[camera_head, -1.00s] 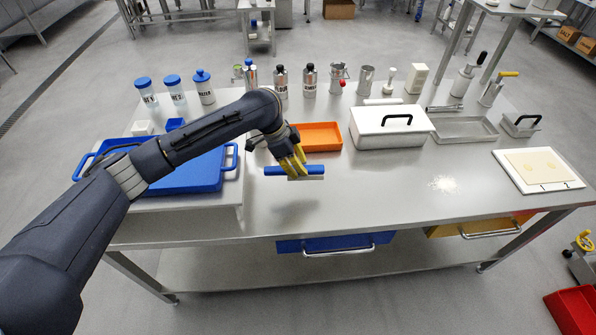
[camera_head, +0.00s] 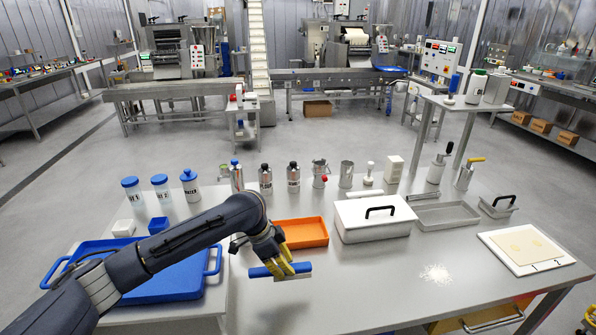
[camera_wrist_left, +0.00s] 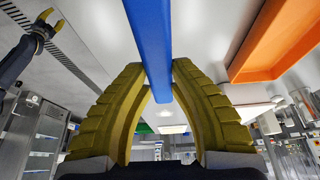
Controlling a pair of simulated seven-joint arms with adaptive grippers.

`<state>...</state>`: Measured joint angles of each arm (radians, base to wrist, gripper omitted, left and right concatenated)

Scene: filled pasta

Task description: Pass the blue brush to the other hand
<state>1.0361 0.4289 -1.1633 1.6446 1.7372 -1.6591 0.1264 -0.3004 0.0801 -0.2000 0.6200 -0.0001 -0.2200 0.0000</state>
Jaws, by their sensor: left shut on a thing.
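The blue brush (camera_head: 262,272) is held level above the steel table, in front of the orange tray. Its pale bristle side faces down in the head view. My left gripper (camera_head: 286,270) is shut on it with yellow fingers near the middle of its length. In the left wrist view the blue bar (camera_wrist_left: 150,40) runs between the two fingertips (camera_wrist_left: 158,78). My right gripper (camera_wrist_left: 47,24) shows small at the upper left of the left wrist view, apart from the brush, with its yellow fingers spread and empty. It is out of the head view.
A blue tray (camera_head: 213,262) lies at the left under my left arm. The orange tray (camera_head: 303,233) sits behind the brush. A white lidded box (camera_head: 372,221), bottles and shakers line the back. A white board (camera_head: 525,247) lies at the right. The table's front middle is clear.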

